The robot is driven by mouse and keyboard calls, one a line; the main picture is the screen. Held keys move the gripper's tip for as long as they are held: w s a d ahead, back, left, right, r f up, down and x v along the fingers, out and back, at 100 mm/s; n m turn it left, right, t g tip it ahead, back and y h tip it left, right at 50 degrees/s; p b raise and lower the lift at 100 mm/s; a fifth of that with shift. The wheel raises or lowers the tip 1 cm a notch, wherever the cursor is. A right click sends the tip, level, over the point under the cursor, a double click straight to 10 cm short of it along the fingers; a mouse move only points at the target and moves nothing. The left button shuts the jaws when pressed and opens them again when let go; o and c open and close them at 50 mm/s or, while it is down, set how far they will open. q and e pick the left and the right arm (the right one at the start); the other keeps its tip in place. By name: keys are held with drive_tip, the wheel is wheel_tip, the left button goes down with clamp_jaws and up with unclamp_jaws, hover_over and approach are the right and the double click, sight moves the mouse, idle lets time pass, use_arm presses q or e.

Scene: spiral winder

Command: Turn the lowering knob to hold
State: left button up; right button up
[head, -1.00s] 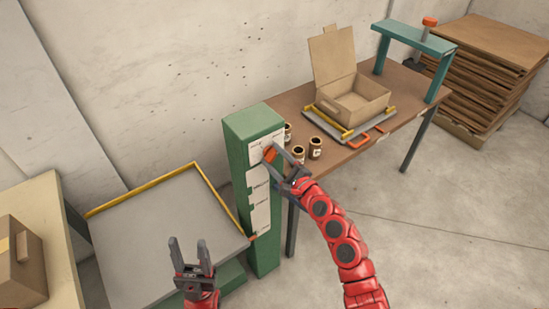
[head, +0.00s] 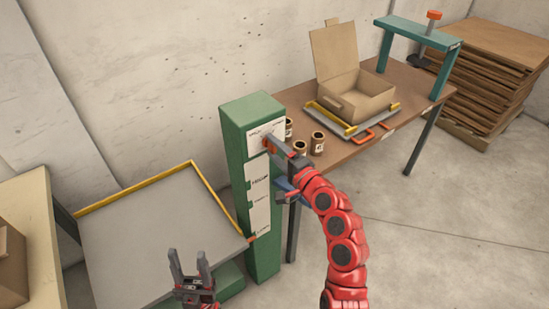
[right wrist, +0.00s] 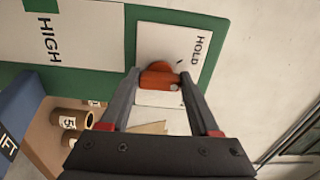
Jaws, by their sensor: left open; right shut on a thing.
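The orange-red lowering knob (right wrist: 160,78) sits on a white plate (right wrist: 160,42) marked HOLD, near the top of the green post (head: 263,252). In the head view only a sliver of the knob (head: 267,141) shows. My right gripper (right wrist: 159,77) is shut on the knob, one finger on each side. In the head view my right gripper (head: 271,145) is seen nearly edge-on. The HOLD lettering lies beside the knob; I cannot tell exactly where the knob points. My left gripper (head: 188,257) is open and empty in front of the grey platform.
The grey platform (head: 150,245) with yellow edges stands left of the post. A blue part marked IFT (right wrist: 14,125) lies near the right gripper.

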drive_tip(key=n+b, duration=0.5)
drive_tip(key=b, duration=0.2)
drive_tip(key=shift+f+n, duration=0.4)
drive_tip(key=shift+r+n+b, duration=0.15)
drive_tip(key=shift+n+b, duration=0.85)
drive_tip(key=shift+b, duration=0.35)
drive_tip(key=o, duration=1.4)
drive_tip(key=shift+c, duration=0.2)
drive_tip(key=shift+s+d, duration=0.1)
